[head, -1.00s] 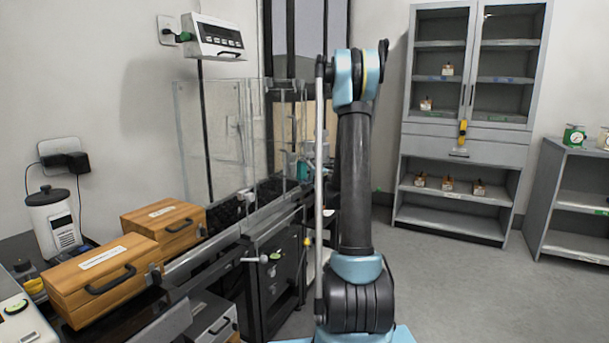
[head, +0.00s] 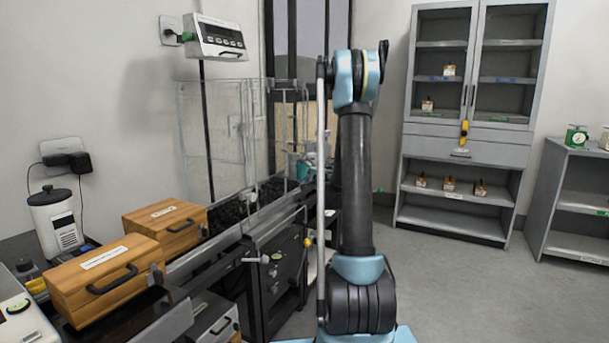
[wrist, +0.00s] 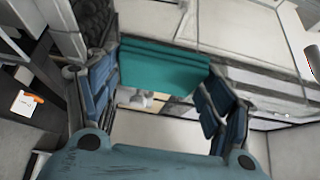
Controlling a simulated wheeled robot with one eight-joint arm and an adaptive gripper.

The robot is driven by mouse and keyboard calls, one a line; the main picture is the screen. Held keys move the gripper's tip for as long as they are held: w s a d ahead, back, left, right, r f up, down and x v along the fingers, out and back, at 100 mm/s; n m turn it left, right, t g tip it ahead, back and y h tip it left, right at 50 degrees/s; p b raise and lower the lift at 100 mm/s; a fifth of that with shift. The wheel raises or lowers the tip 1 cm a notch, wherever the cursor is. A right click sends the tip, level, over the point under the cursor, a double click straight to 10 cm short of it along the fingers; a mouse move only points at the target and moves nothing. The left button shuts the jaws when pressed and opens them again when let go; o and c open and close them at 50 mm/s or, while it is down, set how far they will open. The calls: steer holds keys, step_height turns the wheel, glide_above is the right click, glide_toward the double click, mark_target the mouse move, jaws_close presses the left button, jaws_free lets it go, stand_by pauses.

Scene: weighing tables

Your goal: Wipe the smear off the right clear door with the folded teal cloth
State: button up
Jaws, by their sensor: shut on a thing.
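My gripper (wrist: 160,92) is shut on the folded teal cloth (wrist: 165,68), which lies flat between its blue fingers in the wrist view. In the head view the teal cloth (head: 302,170) shows small beside my arm, at the far end of the bench. Clear panels stand upright on the bench: one at the left (head: 194,145) and others to the right (head: 285,130), close to my gripper. I cannot tell for certain which is the right clear door, nor whether the cloth touches it. The smear cannot be made out.
Two wooden cases (head: 105,275) (head: 165,228) and a white canister (head: 55,222) stand on the near bench. A wall display (head: 215,38) hangs above. A grey cabinet (head: 458,140) and a low shelf (head: 570,205) stand at the right. The floor (head: 440,290) between is clear.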

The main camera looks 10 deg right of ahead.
mark_target(306, 168)
steer(key=shift+w+a, duration=0.25)
steer(key=shift+a, duration=0.1)
stand_by(0.3)
steer(key=shift+w+d, duration=0.6)
steer(key=shift+w, duration=0.25)
steer(key=shift+w+d, duration=0.55)
steer(key=shift+w, duration=0.25)
steer(key=shift+a, duration=0.1)
steer(key=shift+s+a, duration=0.6)
steer(key=shift+s, duration=0.25)
steer(key=shift+s+a, duration=0.55)
steer(key=shift+s, duration=0.25)
steer(key=shift+d, duration=0.1)
steer(key=shift+s+d, duration=0.9)
steer(key=shift+d, duration=0.3)
steer(key=shift+s+d, duration=0.85)
steer(key=shift+d, duration=0.35)
